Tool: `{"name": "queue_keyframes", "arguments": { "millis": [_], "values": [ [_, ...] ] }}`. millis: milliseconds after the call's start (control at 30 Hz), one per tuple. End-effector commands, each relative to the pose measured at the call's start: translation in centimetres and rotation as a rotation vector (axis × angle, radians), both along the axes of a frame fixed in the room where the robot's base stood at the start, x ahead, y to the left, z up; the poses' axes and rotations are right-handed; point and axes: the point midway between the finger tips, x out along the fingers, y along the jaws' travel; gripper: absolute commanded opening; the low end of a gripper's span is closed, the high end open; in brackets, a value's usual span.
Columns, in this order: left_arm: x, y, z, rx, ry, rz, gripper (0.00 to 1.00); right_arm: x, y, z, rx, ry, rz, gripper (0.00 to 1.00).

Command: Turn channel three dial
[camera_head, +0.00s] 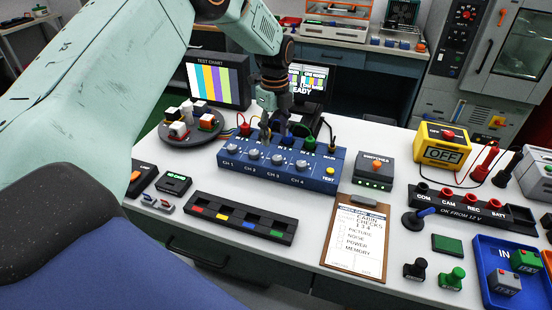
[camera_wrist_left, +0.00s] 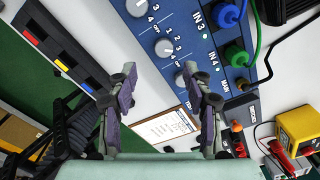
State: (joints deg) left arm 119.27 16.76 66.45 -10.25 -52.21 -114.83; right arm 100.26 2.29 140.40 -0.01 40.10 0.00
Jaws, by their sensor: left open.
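The blue channel box (camera_head: 330,172) stands on the white table with a row of grey dials marked CH 1 to CH 4. The channel three dial (camera_head: 277,159) is third from the left. My left gripper (camera_head: 273,118) hangs over the back of the box, fingers pointing down. In the left wrist view my left gripper (camera_wrist_left: 160,78) is open and empty, its two fingers spread. The channel three dial (camera_wrist_left: 164,47), in line with IN 3, shows just beyond the fingertips, in the gap between them, and looks untouched. The channel four dial (camera_wrist_left: 184,79) is partly hidden by a finger. My right gripper is not in view.
Coloured plugs with cables (camera_wrist_left: 226,15) rise along the back of the box. A black tray with coloured tabs (camera_head: 239,217) lies in front. A turntable with cubes (camera_head: 192,129) stands left.

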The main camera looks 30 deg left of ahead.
Motion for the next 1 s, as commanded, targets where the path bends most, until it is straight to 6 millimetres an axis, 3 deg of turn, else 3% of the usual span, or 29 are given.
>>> {"name": "queue_keyframes", "arguments": {
  "millis": [500,900,1000],
  "values": [
    [0.4,-0.1,-6.7,0.001,0.001,-0.001,0.50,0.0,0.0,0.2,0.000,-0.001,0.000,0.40],
    [0.4,-0.1,-7.5,0.001,0.000,-0.002,0.50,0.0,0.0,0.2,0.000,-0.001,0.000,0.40],
    [0.4,-0.1,-7.5,0.000,0.000,-0.001,0.43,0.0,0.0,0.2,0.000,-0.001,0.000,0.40]
  ]
}}
